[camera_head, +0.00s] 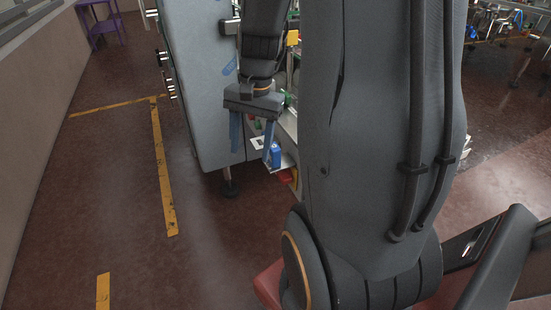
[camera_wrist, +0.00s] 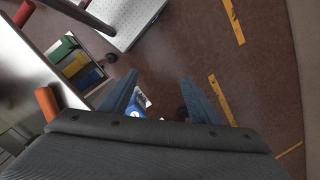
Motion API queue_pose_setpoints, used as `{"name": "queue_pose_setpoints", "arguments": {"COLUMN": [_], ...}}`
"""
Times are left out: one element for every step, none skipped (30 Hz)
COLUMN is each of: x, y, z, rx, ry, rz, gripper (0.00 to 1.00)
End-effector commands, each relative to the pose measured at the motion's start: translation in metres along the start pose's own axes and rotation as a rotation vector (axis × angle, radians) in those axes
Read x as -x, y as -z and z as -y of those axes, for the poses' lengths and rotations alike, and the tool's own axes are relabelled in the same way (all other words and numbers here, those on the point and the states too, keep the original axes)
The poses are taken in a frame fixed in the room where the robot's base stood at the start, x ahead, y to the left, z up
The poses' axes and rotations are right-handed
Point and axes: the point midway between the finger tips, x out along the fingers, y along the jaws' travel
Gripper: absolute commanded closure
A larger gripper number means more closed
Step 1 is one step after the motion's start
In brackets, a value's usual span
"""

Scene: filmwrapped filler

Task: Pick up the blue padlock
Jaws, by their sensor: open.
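My gripper (camera_head: 252,154) hangs open, fingers down, beside the end of a grey cabinet in the head view. A blue object (camera_head: 276,154), which looks like the blue padlock, sits on a small pale ledge just right of the right finger. In the wrist view the gripper (camera_wrist: 160,77) is open with nothing held between its fingertips. A blue piece (camera_wrist: 135,110) shows beside the left finger, close to the gripper body. It is partly hidden, and I cannot tell whether the finger touches it.
The grey cabinet (camera_head: 205,80) stands left of the gripper. A red item (camera_head: 286,175) lies below the blue object. Green, yellow and blue bins (camera_wrist: 75,60) are at upper left in the wrist view. Brown floor with yellow tape (camera_head: 163,180) is clear at left.

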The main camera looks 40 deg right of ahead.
Motion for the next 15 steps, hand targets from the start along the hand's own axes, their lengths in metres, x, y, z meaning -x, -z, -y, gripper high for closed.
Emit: {"name": "queue_pose_setpoints", "arguments": {"x": [0.000,0.001,0.004,0.005,0.007,0.009,0.011,0.012,0.014,0.015,0.016,0.018,0.018,0.018,0.016], "y": [0.022,0.033,0.046,0.054,0.063,0.072,0.079,0.085,0.091,0.096,0.099,0.102,0.104,0.106,0.107], "z": [-0.011,-0.016,-0.023,-0.028,-0.033,-0.039,-0.044,-0.048,-0.052,-0.055,-0.058,-0.061,-0.062,-0.063,-0.064], "rx": [-0.145,-0.227,-0.330,-0.403,-0.469,-0.551,-0.604,-0.652,-0.706,-0.740,-0.769,-0.799,-0.815,-0.828,-0.839], "ry": [0.019,0.030,0.045,0.057,0.067,0.081,0.090,0.099,0.108,0.115,0.121,0.126,0.129,0.131,0.134], "rz": [0.029,0.048,0.072,0.090,0.106,0.128,0.143,0.156,0.173,0.183,0.191,0.201,0.207,0.211,0.215], "gripper": [0.44,0.44,0.44,0.44,0.44,0.44,0.44,0.44,0.44,0.44,0.44,0.44,0.44,0.44,0.44]}}
